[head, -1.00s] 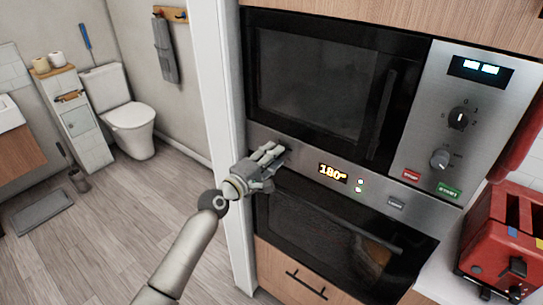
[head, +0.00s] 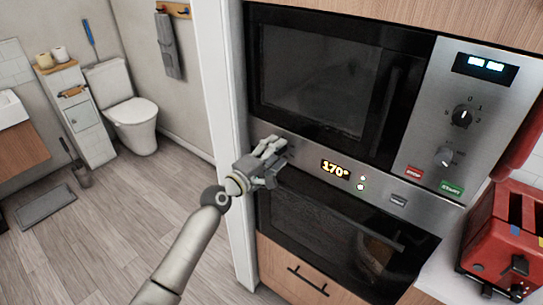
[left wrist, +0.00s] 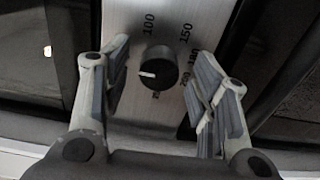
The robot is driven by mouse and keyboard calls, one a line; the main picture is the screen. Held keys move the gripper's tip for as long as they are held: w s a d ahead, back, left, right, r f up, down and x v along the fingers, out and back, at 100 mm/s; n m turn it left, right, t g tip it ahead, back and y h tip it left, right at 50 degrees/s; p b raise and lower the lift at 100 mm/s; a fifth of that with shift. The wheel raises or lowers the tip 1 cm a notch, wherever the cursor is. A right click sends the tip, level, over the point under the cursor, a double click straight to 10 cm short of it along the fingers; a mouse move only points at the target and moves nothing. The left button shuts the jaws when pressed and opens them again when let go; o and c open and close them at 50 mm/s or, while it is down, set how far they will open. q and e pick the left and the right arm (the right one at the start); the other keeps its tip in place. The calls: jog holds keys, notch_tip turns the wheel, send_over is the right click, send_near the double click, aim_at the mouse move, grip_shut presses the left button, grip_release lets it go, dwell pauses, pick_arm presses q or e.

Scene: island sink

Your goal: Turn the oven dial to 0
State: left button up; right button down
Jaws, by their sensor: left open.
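The oven dial (left wrist: 158,69) is a round black knob with a white pointer line, on a steel panel. In the left wrist view the pointer aims left, and printed numbers including 100 and 150 stand around the knob. My left gripper (left wrist: 160,85) is open, with one finger on each side of the dial; I cannot tell whether either touches it. In the head view my left gripper (head: 272,152) is at the left end of the oven panel and hides the dial. The oven display (head: 335,170) reads 170°. My right gripper is not in view.
A microwave (head: 320,85) with its own knobs (head: 463,116) is above the oven. The oven door (head: 320,235) is below the panel. A red toaster (head: 508,245) stands on the counter at right. A white door frame (head: 215,80) is close on the left.

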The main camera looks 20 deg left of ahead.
pick_arm(q)
jog(key=v, duration=1.2)
jog(key=shift+f, duration=0.1)
jog(key=s+a+f+m+g+y+b, duration=0.15)
jog(key=s+f, duration=0.25)
jog(key=f, duration=1)
jog(key=s+f+m+g+y+b, duration=0.1)
jog(key=s+f+m+g, duration=0.2)
jog(key=f, duration=1)
jog(key=s+a+f+m+g+y+b, duration=0.1)
jog(key=s+f+g+y, duration=0.2)
jog(key=f, duration=1.1)
jog(key=s+d+f+m+g+b, duration=0.15)
jog(key=s+f+m+g, duration=0.4)
jog(key=s+f, duration=1.3)
jog(key=s+f+m+g+b, duration=0.1)
jog(key=s+f+m, duration=0.2)
jog(key=s, duration=0.7)
jog(key=s+d+f+m+g, duration=0.1)
jog(key=s+f+m+g, duration=0.1)
jog(key=s, duration=0.8)
jog(key=shift+s+d+f+m+y+b, duration=0.3)
jog(key=shift+f+m+y+b, duration=0.1)
jog(key=shift+f, duration=0.2)
